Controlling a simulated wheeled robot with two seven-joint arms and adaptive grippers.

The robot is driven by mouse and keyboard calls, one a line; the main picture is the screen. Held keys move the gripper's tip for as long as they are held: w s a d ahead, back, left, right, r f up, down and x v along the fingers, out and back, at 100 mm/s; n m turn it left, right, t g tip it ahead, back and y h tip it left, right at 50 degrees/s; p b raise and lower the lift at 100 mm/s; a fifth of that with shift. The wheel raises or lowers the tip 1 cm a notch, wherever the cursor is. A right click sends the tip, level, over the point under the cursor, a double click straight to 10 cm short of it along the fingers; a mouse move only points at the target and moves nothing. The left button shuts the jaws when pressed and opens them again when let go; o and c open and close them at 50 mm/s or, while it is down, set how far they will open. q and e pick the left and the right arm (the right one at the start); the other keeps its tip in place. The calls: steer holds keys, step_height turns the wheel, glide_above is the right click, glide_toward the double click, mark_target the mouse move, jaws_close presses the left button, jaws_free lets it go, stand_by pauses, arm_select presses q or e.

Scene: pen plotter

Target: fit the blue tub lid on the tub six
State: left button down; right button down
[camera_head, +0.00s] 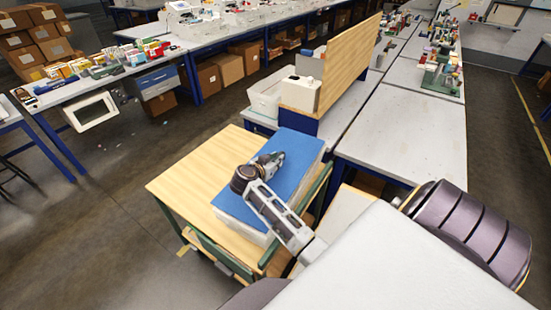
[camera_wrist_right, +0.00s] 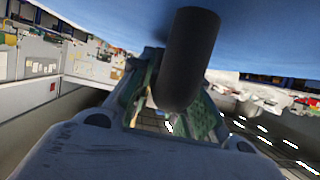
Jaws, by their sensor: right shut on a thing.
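The blue tub lid (camera_head: 234,200) is a flat blue panel over the pale white tub (camera_head: 238,224) on a wooden-topped table. White tub side shows below the lid's front and right edges; I cannot tell whether the lid is seated or just above. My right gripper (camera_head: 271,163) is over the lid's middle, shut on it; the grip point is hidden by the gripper. In the right wrist view a blue surface (camera_wrist_right: 260,35) fills the top, and a dark rounded cylinder stands against it. My left gripper is not in view.
The wooden table (camera_head: 190,180) has bare top left of the tub. A grey workbench (camera_head: 405,135) stands to the right, with a wooden upright board (camera_head: 350,60) and white bins (camera_head: 268,97) behind the tub. Open floor lies at left.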

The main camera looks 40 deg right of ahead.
stand_by(0.3)
steer(key=c, duration=1.3)
jaws_free()
steer(key=shift+o, duration=0.2)
steer(key=shift+v, duration=6)
steer(key=shift+f, duration=0.1)
